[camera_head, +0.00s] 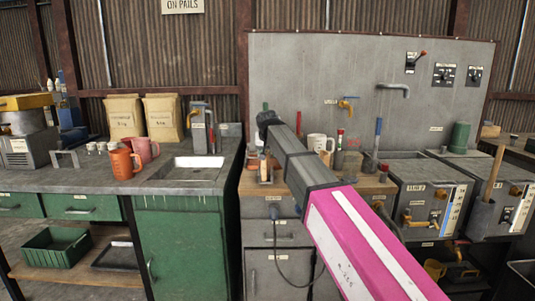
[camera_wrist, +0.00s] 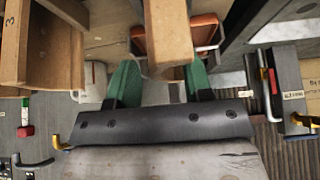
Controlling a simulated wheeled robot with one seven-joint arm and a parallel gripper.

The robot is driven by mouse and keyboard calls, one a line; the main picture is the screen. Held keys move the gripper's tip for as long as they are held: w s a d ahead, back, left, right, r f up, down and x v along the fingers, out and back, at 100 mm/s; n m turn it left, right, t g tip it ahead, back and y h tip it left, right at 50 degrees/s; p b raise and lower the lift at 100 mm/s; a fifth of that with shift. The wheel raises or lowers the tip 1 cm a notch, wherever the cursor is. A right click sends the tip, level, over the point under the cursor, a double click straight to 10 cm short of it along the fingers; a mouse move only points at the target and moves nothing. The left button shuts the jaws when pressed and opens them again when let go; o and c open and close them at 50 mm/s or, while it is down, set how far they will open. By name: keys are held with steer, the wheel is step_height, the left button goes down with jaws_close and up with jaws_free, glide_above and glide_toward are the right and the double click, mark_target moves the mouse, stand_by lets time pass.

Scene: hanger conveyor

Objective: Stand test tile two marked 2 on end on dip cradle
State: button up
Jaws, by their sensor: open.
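In the wrist view my gripper (camera_wrist: 160,84) has two green fingers spread apart. A tan upright block (camera_wrist: 168,30), which looks like a test tile, has its near end between the fingers, with a gap on each side. No mark shows on it, so I cannot tell whether it is tile two. Another tan piece (camera_wrist: 40,50) marked 3 stands at the upper left, apart from the gripper. An orange-rimmed holder (camera_wrist: 207,32) lies behind the middle block; I cannot tell if it is the dip cradle. In the head view my arm hides the gripper and much of the work spot.
In the head view a wooden bench top (camera_head: 375,187) holds a white mug (camera_head: 320,142) and upright tools around my arm. Grey machines (camera_head: 430,190) stand to the right. A sink (camera_head: 192,168) and orange mug (camera_head: 124,164) are to the left.

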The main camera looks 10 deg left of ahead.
steer(key=v, duration=1)
steer(key=shift+r, duration=0.15)
steer(key=shift+s, duration=0.15)
